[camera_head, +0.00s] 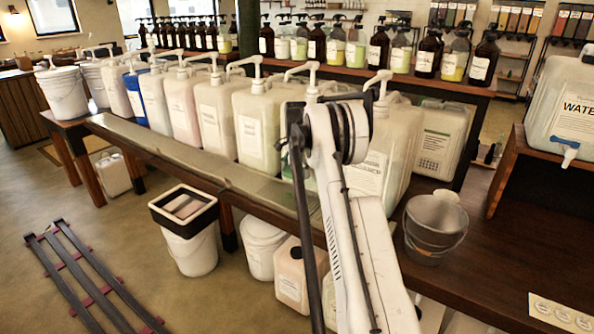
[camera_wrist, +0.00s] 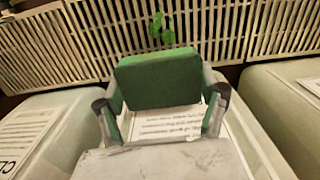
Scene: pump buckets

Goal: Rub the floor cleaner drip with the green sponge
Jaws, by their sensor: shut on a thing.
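In the wrist view, my gripper (camera_wrist: 161,98) is shut on the green sponge (camera_wrist: 157,78), with a finger at each side of it. The sponge is a rounded block. Bright green drip marks (camera_wrist: 161,29) lie on a pale slatted grate (camera_wrist: 215,32) just beyond the sponge's far edge. A narrow gap shows between sponge and drip in the picture; the height of the sponge above the grate is unclear. In the head view my arm reaches in among the jugs and hides the drip; my gripper's fingers cannot be made out there.
Several pump jugs (camera_head: 257,127) stand in a row behind the long drip tray (camera_head: 190,155). Jugs flank my gripper in the wrist view, left (camera_wrist: 45,130) and right (camera_wrist: 285,95). A grey bucket (camera_head: 433,232) stands on the counter to the right, near the water container (camera_head: 565,105).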

